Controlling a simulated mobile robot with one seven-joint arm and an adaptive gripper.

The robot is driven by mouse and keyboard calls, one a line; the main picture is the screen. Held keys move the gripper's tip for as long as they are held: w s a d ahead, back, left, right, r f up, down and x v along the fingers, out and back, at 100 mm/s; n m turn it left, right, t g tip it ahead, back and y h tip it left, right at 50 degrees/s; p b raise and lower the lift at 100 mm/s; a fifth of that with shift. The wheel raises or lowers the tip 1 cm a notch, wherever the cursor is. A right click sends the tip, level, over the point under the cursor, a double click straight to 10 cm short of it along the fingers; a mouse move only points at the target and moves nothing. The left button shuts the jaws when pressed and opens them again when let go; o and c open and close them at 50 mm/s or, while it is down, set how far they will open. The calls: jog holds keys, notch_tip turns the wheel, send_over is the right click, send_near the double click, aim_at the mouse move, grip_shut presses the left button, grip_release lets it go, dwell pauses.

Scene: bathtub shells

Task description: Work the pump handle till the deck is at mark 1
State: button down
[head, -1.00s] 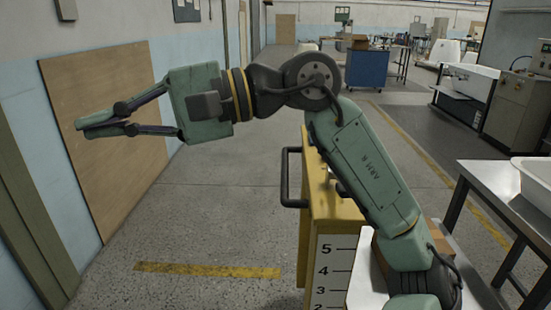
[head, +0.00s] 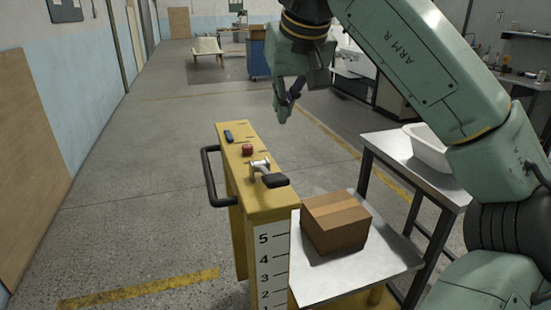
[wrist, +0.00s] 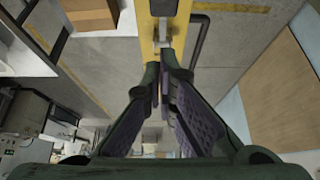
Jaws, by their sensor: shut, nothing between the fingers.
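The yellow lift column (head: 255,207) stands in the middle of the head view. On its top is the pump handle (head: 262,167), a metal lever with a black grip pointing right. It also shows in the wrist view (wrist: 162,30), just past my fingertips. The deck (head: 350,276) is a pale metal plate to the right of the column. The number scale (head: 271,262) on the column's face shows 5 down to 1; which mark the deck is level with I cannot tell. My gripper (head: 283,117) is shut and empty, pointing down, beyond and above the handle.
A cardboard box (head: 336,222) sits on the deck. A red button (head: 247,149) and a small blue part (head: 228,134) are on the column top. A black bar handle (head: 206,176) juts out left. A steel table (head: 400,152) with a white tub (head: 428,148) stands right. Floor at left is clear.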

jog(key=p, duration=0.2)
send_over(276, 176)
jog(key=w, duration=0.1)
notch_tip(276, 176, down, 9)
jog(key=shift+a+r, duration=0.15)
jog(key=shift+r, duration=0.05)
jog(key=shift+s+f+p, duration=0.25)
jog(key=shift+f+p, duration=0.2)
jog(key=shift+f, duration=0.8)
jog(key=shift+s+d+f, duration=0.2)
jog(key=shift+f, duration=0.55)
jog(key=shift+f, duration=0.1)
